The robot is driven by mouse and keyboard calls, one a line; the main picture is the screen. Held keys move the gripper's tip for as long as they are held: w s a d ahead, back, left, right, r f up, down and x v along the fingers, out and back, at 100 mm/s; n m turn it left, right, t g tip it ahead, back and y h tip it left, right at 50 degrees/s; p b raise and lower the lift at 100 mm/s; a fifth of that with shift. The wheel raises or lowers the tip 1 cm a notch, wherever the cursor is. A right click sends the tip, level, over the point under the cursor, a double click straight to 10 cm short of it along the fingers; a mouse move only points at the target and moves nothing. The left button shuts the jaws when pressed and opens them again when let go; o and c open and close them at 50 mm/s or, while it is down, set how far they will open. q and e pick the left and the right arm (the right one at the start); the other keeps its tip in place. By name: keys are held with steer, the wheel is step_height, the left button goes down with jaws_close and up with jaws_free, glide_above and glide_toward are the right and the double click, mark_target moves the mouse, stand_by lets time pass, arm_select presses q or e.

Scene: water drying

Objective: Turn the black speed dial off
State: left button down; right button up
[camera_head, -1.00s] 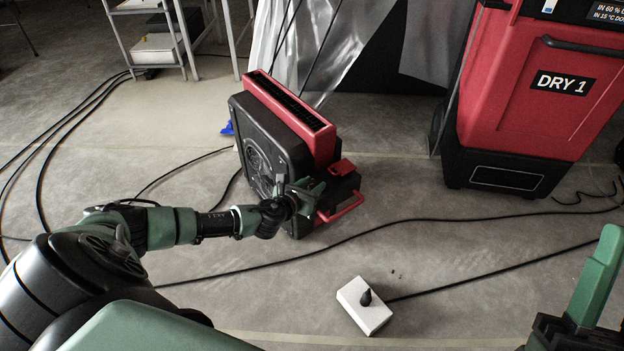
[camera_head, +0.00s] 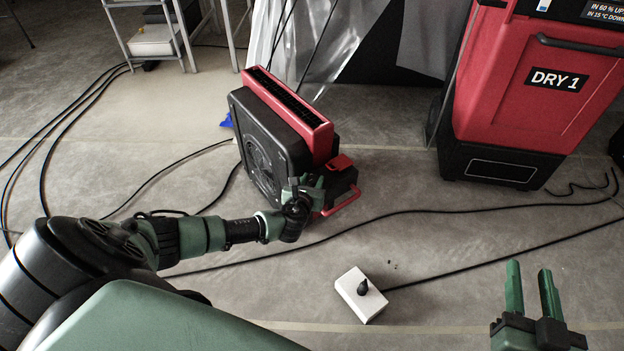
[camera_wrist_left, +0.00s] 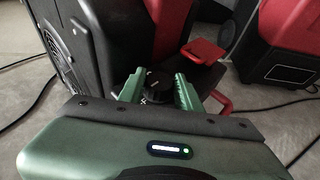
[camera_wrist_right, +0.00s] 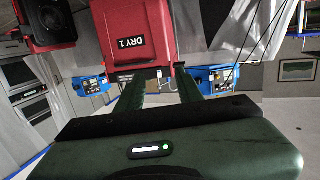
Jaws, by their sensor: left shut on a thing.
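The black dial (camera_wrist_left: 157,79) with a small pale mark is on the side of the black and red fan unit (camera_head: 312,130). In the left wrist view the dial lies between the green fingers of my left gripper (camera_wrist_left: 156,84), which is shut on it. In the head view my left gripper (camera_head: 309,186) is at the unit's lower right side, and the dial is hidden there. My right gripper (camera_head: 531,272) is open and empty at the lower right, over the floor.
A white box with a black knob (camera_head: 361,294) lies on the floor in front. A red dryer marked DRY 1 (camera_head: 529,105) stands at the back right. Cables (camera_head: 430,217) cross the floor. A red handle (camera_head: 340,202) sticks out beside my left gripper.

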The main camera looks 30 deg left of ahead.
mark_target(313, 178)
arm_select(q)
steer(key=shift+a, duration=0.1)
steer(key=c, duration=1.3)
jaws_free()
steer(key=shift+o, duration=0.2)
steer(key=shift+s, duration=0.1)
steer(key=p+v, duration=0.2)
steer(key=v, duration=0.2)
steer(key=shift+r, duration=0.1)
steer(key=p+v, duration=0.1)
steer(key=v, duration=0.2)
steer(key=shift+s+r, duration=0.1)
steer(key=shift+s, duration=0.1)
arm_select(e)
steer(key=s+d+f+g+h, duration=0.2)
steer(key=s+d+f+g, duration=0.2)
steer(key=s+f+g, duration=0.4)
step_height(313, 178, down, 4)
steer(key=shift+s+d+f+g+h, duration=0.15)
steer(key=shift+s+g+h, duration=0.15)
steer(key=shift+s, duration=0.6)
